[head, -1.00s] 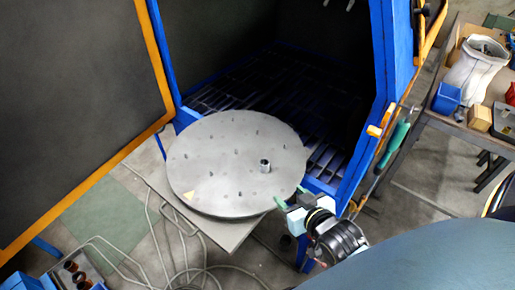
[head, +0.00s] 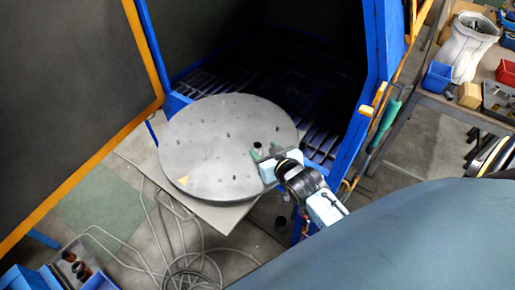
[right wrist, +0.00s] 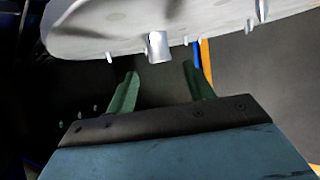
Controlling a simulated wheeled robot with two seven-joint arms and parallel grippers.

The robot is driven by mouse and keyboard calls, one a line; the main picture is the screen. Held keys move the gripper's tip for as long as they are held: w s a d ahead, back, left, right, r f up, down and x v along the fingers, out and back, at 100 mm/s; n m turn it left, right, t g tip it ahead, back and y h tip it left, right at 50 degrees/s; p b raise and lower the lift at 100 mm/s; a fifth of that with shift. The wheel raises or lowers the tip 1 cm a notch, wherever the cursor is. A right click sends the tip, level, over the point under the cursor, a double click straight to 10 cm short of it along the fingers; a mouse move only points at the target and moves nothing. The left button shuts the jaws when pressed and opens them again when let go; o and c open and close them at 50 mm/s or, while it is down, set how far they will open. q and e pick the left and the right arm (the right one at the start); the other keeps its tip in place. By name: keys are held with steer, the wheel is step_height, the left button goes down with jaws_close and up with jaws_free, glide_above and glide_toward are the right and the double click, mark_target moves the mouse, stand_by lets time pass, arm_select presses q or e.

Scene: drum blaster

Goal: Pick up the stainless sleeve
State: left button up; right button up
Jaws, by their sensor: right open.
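The stainless sleeve (head: 257,145) is a small metal cylinder standing on the round grey turntable disc (head: 215,140), right of its middle. In the right wrist view the sleeve (right wrist: 157,47) shows beyond the fingertips, in line with the gap between them. My right gripper (head: 262,154) is over the disc's right edge, with its green fingers close to the sleeve and partly covering it in the head view. In the right wrist view the gripper (right wrist: 160,78) is open with nothing between its fingers. My left gripper is not in view.
A bench at the right holds a blue bin (head: 437,76) and a white sack (head: 468,48). A hose lies on the floor.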

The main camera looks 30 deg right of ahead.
mark_target(256, 143)
steer(key=shift+x, duration=1.5)
steer(key=shift+s, duration=0.1)
steer(key=shift+c, duration=0.2)
steer(key=c, duration=1.1)
